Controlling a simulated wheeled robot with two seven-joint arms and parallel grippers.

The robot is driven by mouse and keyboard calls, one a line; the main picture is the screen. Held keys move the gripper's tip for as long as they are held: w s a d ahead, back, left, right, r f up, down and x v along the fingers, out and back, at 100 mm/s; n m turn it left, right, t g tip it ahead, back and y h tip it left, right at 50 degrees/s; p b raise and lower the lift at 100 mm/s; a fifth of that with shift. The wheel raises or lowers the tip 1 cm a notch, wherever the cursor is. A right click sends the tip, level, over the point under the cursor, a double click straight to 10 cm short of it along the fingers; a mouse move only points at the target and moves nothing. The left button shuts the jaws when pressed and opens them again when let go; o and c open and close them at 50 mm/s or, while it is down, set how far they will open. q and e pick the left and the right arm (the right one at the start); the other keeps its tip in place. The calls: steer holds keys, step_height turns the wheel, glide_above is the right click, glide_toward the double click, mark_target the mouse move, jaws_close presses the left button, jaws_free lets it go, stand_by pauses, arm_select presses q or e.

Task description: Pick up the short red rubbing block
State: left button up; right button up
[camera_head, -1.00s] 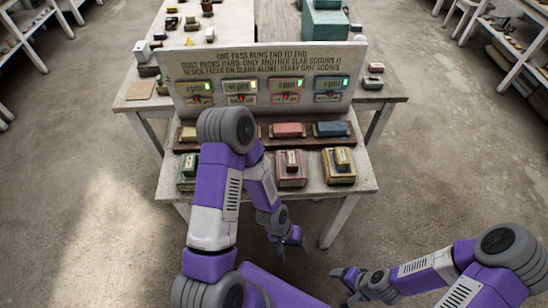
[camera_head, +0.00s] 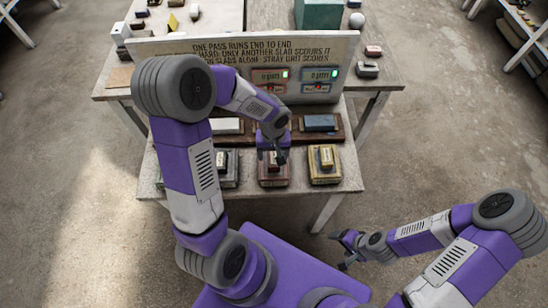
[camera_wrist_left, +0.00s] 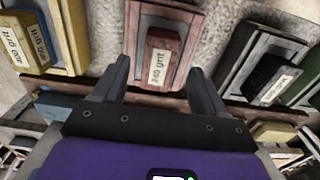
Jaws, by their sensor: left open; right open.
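The short red rubbing block (camera_wrist_left: 160,55), with a pale grit label, sits on a wider reddish slab (camera_wrist_left: 183,22) in the left wrist view. In the head view the block (camera_head: 272,158) is partly covered by my left gripper (camera_head: 273,153), on the red slab (camera_head: 272,183) in the front row. My left gripper's two fingers (camera_wrist_left: 160,75) are open, with one to each side of the block in the left wrist view. Whether they reach down to its height I cannot tell. My right gripper (camera_head: 342,252) is open and empty, away from the table at the lower right.
A yellow block on a yellow slab (camera_head: 325,179) stands right of the red one, and a dark block on a grey slab (camera_head: 227,182) left. Behind are a white block (camera_head: 227,126) and a blue block (camera_head: 320,123). A sign panel (camera_head: 330,50) rises behind them.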

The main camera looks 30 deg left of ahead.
mark_target(273, 157)
arm_select(q)
steer(key=f, duration=0.3)
steer(key=shift+w+a+f, duration=0.1)
steer(key=shift+w+f, duration=0.05)
steer(key=shift+w, duration=0.15)
steer(key=shift+s+f, duration=0.25)
steer(key=shift+f, duration=0.1)
arm_select(e)
steer(key=shift+w+f, duration=0.15)
steer(key=shift+f, duration=0.1)
arm_select(q)
steer(key=shift+w, duration=0.1)
arm_select(e)
steer(key=shift+w, duration=0.1)
arm_select(q)
steer(key=c, duration=1.2)
step_height(273, 157, up, 10)
steer(key=shift+r+p, duration=0.1)
steer(key=shift+p, duration=0.5)
arm_select(e)
steer(key=shift+r, duration=0.75)
